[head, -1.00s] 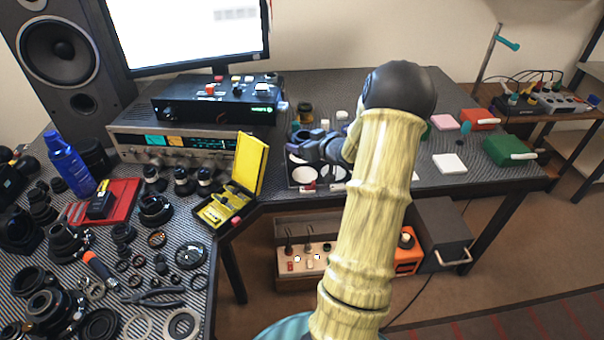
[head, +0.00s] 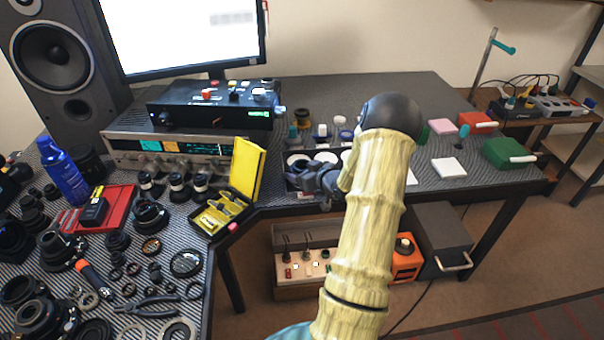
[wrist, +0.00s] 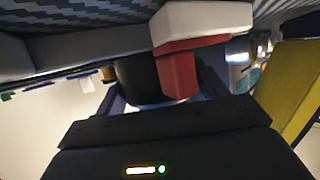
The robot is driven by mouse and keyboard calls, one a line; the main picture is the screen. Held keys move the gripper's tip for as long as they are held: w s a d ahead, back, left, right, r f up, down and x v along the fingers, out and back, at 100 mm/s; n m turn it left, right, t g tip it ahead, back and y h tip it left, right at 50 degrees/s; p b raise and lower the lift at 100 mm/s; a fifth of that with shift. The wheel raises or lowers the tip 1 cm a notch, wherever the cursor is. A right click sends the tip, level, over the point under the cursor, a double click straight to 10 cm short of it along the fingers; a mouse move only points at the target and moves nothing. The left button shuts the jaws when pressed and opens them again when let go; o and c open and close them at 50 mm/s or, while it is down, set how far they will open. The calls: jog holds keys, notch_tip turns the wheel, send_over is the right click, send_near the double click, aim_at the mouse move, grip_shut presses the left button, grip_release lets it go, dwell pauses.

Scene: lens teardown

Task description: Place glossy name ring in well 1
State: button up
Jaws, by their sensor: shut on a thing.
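My gripper (head: 312,188) is low over the front left of a dark tray (head: 290,187) with white round wells (head: 297,158) in the head view. Its fingers hide part of the tray. In the wrist view, the fingers (wrist: 160,95) are shut on a dark, round-looking part (wrist: 137,76). It may be the glossy name ring, but its markings and gloss are not clear. A red and white piece (wrist: 180,70) is close in front of it and partly covers it. Which well is well 1 cannot be read.
An open yellow case (head: 245,168) stands just left of the tray; its yellow side is also near in the wrist view (wrist: 290,85). Several jars (head: 303,118) stand behind the tray. Lens parts crowd the left bench. A white pad (head: 448,168) lies to the right.

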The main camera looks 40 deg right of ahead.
jog(key=shift+f, duration=0.25)
jog(key=o, duration=0.5)
jog(key=shift+f, duration=0.1)
jog(key=o, duration=0.5)
jog(key=shift+c, duration=0.2)
jog(key=shift+s+r, duration=0.1)
jog(key=shift+r, duration=0.15)
jog(key=p+v, duration=0.1)
jog(key=v, duration=1)
jog(key=shift+s+r, duration=0.1)
jog(key=shift+s, duration=0.3)
